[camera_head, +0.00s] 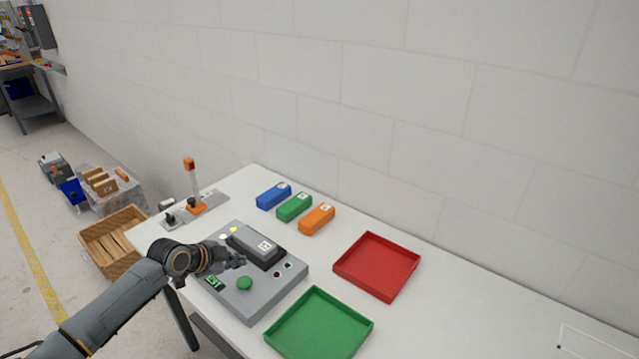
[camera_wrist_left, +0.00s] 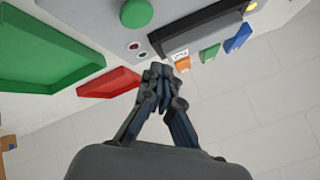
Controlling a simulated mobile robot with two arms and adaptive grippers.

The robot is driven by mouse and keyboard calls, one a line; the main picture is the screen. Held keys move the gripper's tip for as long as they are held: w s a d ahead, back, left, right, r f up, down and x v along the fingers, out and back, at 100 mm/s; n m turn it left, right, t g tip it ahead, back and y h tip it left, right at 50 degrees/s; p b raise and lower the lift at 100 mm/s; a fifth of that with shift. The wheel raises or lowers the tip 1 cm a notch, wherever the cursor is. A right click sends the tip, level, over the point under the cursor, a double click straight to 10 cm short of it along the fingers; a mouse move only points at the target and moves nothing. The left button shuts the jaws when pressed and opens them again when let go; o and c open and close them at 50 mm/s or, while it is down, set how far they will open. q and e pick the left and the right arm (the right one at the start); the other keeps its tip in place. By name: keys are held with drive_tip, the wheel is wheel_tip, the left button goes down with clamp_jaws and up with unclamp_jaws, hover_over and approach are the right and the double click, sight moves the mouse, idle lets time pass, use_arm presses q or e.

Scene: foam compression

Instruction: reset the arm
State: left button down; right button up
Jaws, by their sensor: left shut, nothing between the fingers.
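My left arm comes in from the left in the head view. My left gripper (camera_head: 238,261) is over the left part of the grey machine (camera_head: 262,304), near its green button (camera_head: 244,284). In the left wrist view the left gripper (camera_wrist_left: 160,75) has its fingertips together with nothing between them. The machine carries a dark block with a white label (camera_head: 264,245), and a green display (camera_head: 214,283) sits at its left edge. The green button (camera_wrist_left: 136,13) also shows in the left wrist view. My right gripper is in neither view.
Blue (camera_head: 273,195), green (camera_head: 294,207) and orange (camera_head: 317,219) blocks stand in a row behind the machine. A red tray (camera_head: 377,266) and a green tray (camera_head: 319,326) lie to the right. A lever device (camera_head: 194,190) stands at the back left. A wall runs behind the table.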

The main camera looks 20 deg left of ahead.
use_arm(q)
drive_tip(key=s+d+f, duration=0.2)
drive_tip(key=d, duration=0.1)
drive_tip(key=s+d+f+g, duration=0.1)
drive_tip(key=s+d+f, duration=0.1)
drive_tip(key=s+d, duration=0.1)
drive_tip(key=s+d+f+g, duration=0.1)
drive_tip(key=s+d+f, duration=0.1)
drive_tip(key=d, duration=0.1)
drive_tip(key=shift+s+d+n+h, duration=0.3)
drive_tip(key=shift+h, duration=0.1)
drive_tip(key=s+d, duration=0.2)
drive_tip(key=s, duration=0.1)
drive_tip(key=s+d+f+n+g, duration=0.1)
drive_tip(key=s+d, duration=0.1)
drive_tip(key=s, duration=0.1)
drive_tip(key=s+d+f+n, duration=0.1)
drive_tip(key=s+d, duration=0.2)
drive_tip(key=shift+s, duration=0.2)
drive_tip(key=s+r+n+g+y, duration=0.3)
drive_tip(key=s+n, duration=0.5)
drive_tip(key=s, duration=0.9)
wheel_tip(320, 180, down, 27)
drive_tip(key=b, duration=0.3)
drive_tip(key=s+a+f+g+b, duration=0.1)
drive_tip(key=s+a+f+b, duration=0.1)
drive_tip(key=s+f, duration=1.6)
drive_tip(key=shift+f+m+g, duration=0.3)
drive_tip(key=shift+f+g, duration=0.1)
drive_tip(key=shift+f, duration=0.4)
